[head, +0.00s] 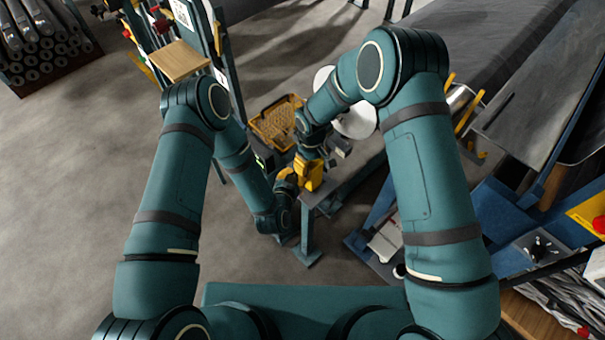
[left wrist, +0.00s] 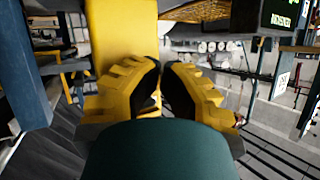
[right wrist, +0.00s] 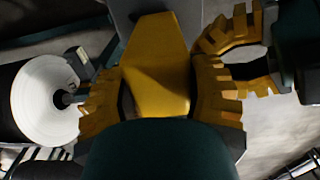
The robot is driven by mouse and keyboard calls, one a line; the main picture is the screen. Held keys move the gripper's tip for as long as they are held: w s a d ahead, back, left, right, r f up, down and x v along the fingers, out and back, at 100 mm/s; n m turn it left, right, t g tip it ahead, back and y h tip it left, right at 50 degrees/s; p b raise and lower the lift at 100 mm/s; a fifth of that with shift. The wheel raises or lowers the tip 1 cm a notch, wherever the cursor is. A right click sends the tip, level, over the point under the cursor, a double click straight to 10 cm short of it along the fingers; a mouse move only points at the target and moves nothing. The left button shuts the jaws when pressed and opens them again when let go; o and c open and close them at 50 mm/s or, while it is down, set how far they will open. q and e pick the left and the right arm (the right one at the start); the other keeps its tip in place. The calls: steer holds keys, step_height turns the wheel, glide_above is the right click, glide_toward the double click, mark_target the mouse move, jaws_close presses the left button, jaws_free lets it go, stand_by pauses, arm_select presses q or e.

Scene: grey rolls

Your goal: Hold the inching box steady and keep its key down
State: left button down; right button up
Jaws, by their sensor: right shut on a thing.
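The inching box (head: 314,178) is a yellow block near the grey table's corner, small in the head view. It fills the upper middle of the left wrist view (left wrist: 121,38). My right gripper (head: 311,158) is shut on it, with a finger on each side in the right wrist view (right wrist: 157,95). My left gripper (head: 288,177) comes from the other side; its fingers are together in the left wrist view (left wrist: 162,85), with the tips close against the box. The key is hidden, so I cannot tell whether it is down.
The grey table edge (head: 345,188) is just below the grippers. A yellow basket (head: 272,125) and a white roll (head: 356,119) are beyond. A blue machine (head: 500,215) stands right. Stacked rolls (head: 45,45) are far left. Floor at left is clear.

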steer(key=shift+a, duration=0.1)
stand_by(0.4)
arm_select(q)
steer(key=shift+s+a, duration=0.65)
steer(key=shift+s+a, duration=1.8)
arm_select(e)
steer(key=o, duration=1.4)
